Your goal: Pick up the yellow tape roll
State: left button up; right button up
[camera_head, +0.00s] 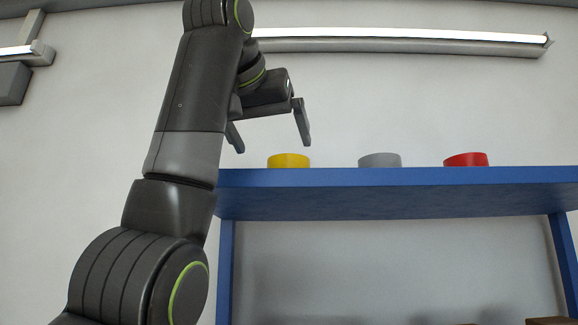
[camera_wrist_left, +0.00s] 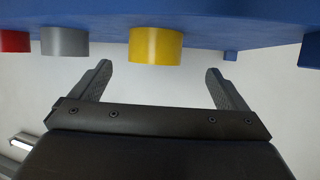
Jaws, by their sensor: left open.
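The yellow tape roll (camera_head: 289,161) sits on top of the blue shelf (camera_head: 400,178), at the left of a row of three rolls. In the left wrist view, the yellow roll (camera_wrist_left: 155,46) appears beyond the fingertips, between the lines of the two open fingers (camera_wrist_left: 158,68). That view looks upside down, with the shelf along the top. My right gripper is not in view.
A grey roll (camera_head: 380,160) and a red roll (camera_head: 466,159) stand on the shelf to the right of the yellow one, with gaps between them. A lit tube lamp (camera_head: 400,40) runs along the wall above. Brown objects (camera_head: 548,321) show at the bottom right.

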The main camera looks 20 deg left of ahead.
aim_at(280, 155)
pick_arm(q)
jog(key=shift+r+p+x, duration=0.2)
jog(key=shift+p+x, duration=0.45)
jog(key=shift+x, duration=0.55)
jog(key=shift+w+f+p, duration=0.4)
jog(key=shift+w, duration=0.25)
jog(key=shift+w+d+p, duration=0.1)
jog(key=shift+w+p, duration=0.3)
jog(key=shift+p, duration=0.15)
jog(key=p+x, duration=0.2)
jog(key=p, duration=0.1)
jog(key=p+x, duration=0.1)
jog(key=shift+w+d+r+p, duration=0.15)
jog(key=shift+w+d+p, duration=0.1)
jog(key=shift+w+p, duration=0.15)
jog(key=shift+w+f+p, duration=0.3)
jog(key=shift+f+p, duration=0.05)
jog(key=shift+p, duration=0.1)
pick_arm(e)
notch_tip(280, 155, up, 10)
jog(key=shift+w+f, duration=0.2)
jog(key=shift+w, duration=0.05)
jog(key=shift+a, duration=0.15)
pick_arm(q)
jog(key=c, duration=1.1)
jog(key=shift+r, duration=0.15)
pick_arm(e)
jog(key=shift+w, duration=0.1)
